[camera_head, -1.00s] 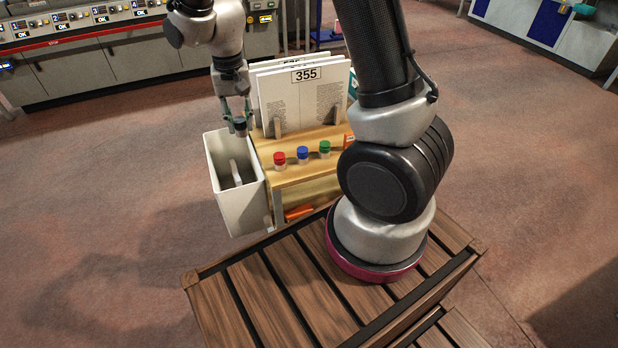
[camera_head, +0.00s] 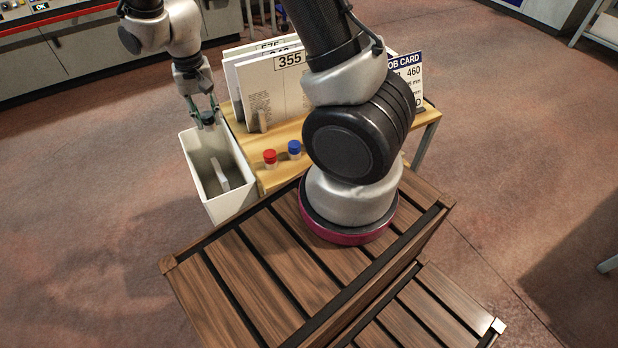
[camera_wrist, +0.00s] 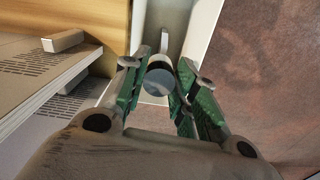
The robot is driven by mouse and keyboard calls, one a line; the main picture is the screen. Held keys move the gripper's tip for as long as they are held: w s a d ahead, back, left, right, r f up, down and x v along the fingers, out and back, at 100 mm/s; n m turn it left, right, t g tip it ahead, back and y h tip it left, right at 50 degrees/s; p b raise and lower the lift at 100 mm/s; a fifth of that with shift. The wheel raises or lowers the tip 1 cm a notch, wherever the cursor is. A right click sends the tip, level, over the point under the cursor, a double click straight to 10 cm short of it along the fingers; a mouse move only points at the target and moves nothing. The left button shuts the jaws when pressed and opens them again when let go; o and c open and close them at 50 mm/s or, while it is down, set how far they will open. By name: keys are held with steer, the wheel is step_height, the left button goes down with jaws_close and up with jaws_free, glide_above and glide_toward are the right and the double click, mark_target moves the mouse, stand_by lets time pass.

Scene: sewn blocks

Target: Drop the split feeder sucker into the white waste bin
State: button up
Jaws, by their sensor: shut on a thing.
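The white waste bin (camera_head: 202,190) stands at the left side of a wooden stand, its open top facing up. A thin pale piece shows inside it. My gripper (camera_head: 206,119) hangs above the bin's far end, pointing down. It is shut on the feeder sucker (camera_head: 209,117), a small dark piece in the head view. In the wrist view the sucker (camera_wrist: 159,82) is a grey-blue disc with a pale rim between the green finger pads of my gripper (camera_wrist: 160,78). The bin's pale inside (camera_wrist: 168,25) shows beyond it. I cannot make out the split.
The wooden stand (camera_head: 290,175) holds upright numbered cards (camera_head: 275,85), a red-capped jar (camera_head: 270,158) and a blue-capped jar (camera_head: 294,149), close right of the bin. A job card (camera_head: 408,75) stands farther right. Floor left of the bin is clear.

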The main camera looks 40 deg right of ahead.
steer(key=shift+f, duration=0.35)
steer(key=o, duration=1.1)
step_height(320, 180, up, 12)
